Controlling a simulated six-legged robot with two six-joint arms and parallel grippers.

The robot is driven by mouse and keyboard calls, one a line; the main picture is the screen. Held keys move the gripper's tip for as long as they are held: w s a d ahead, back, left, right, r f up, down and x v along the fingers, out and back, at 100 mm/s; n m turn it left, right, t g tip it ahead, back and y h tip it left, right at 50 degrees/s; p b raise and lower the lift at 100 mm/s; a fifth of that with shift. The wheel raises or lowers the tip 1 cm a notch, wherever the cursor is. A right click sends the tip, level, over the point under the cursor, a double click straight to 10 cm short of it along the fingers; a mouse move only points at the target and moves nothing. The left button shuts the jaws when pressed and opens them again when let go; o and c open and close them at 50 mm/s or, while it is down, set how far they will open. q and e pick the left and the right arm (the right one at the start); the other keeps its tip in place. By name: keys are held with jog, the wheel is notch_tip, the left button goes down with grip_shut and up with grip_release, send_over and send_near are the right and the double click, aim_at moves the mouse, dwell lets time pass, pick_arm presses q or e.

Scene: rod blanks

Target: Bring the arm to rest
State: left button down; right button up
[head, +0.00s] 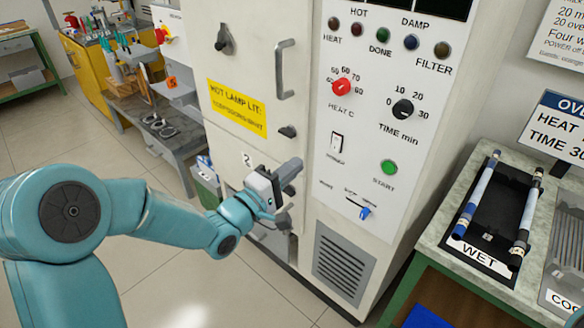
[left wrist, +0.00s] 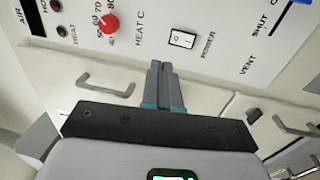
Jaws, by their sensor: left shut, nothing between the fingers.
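My left arm (head: 150,215) comes in from the left, reaching out in front of the tall cream oven cabinet (head: 255,60). Its left gripper (head: 290,170) is in front of the cabinet's lower part, left of the control panel. In the left wrist view the left gripper's two grey fingers (left wrist: 162,68) are pressed together with nothing between them. They point toward the cabinet front, below the panel's lower edge in that picture. I cannot tell the exact gap to the cabinet. My right gripper is not in view.
The panel has a red heat knob (head: 341,87), a black time knob (head: 402,109), a green start button (head: 389,167) and a blue vent slider (head: 364,213). A black WET tray (head: 498,205) with rods lies on the right bench. Floor at lower left (head: 165,280) is clear.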

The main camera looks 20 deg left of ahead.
pick_arm(q)
jog(key=shift+w, duration=0.1)
jog(key=s+d+f+g+y+p, duration=0.1)
jog(key=s+d+f+g+p, duration=0.2)
jog(key=f, duration=0.8)
jog(key=s+d+f+g+p, duration=0.1)
jog(key=s+d+f+g, duration=0.25)
jog(key=f, duration=0.65)
jog(key=s+d+f+m+g, duration=0.1)
jog(key=s+f+m+g, duration=0.4)
jog(key=s, duration=0.5)
jog(key=s+d+f+m+g+y, duration=0.1)
jog(key=s+f+m+g, duration=0.5)
jog(key=s, duration=0.5)
jog(key=shift+f+m+y, duration=0.3)
jog(key=shift+f+m, duration=0.1)
jog(key=shift+f, duration=0.8)
jog(key=shift+s, duration=0.1)
